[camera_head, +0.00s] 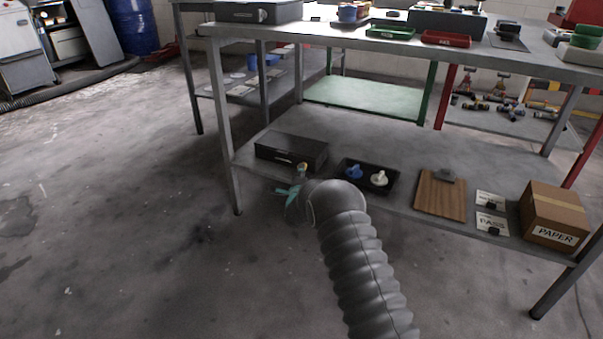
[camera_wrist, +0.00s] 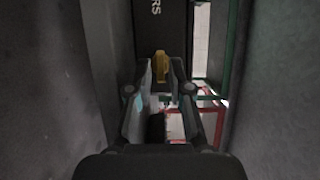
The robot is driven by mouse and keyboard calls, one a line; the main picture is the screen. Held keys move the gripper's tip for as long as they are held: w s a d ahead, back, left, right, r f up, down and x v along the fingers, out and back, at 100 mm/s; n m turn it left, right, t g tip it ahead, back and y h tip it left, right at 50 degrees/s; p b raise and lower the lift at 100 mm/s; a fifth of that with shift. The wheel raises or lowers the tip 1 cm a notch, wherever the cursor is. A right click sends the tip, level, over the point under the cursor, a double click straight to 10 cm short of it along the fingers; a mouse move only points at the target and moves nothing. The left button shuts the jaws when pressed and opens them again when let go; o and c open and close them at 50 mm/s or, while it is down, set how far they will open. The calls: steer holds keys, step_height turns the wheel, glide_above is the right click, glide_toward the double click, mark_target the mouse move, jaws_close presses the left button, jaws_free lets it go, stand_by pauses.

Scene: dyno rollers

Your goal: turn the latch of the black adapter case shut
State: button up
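The black adapter case (camera_head: 291,148) sits on the lower shelf near its left front end. Its dark front face (camera_wrist: 162,28) fills the top middle of the wrist view, with the letters "RS" visible. A yellow latch (camera_wrist: 161,66) stands out from that face; a small yellowish bit at the case's front (camera_head: 302,167) shows in the head view. My gripper (camera_wrist: 161,78) is open in front of the case, one finger on each side of the latch. Gaps seem to show beside the latch; I cannot tell whether either finger touches it. My arm hides part of the shelf edge.
Right of the case, a black tray (camera_head: 367,190) holds a blue and a white piece. Further right are a clipboard (camera_head: 441,194), cards and a cardboard box (camera_head: 554,214). The tabletop (camera_head: 330,33) is above. The floor at left is open.

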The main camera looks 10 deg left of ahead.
steer(key=shift+w, duration=0.3)
steer(key=shift+c, duration=0.3)
jaws_close()
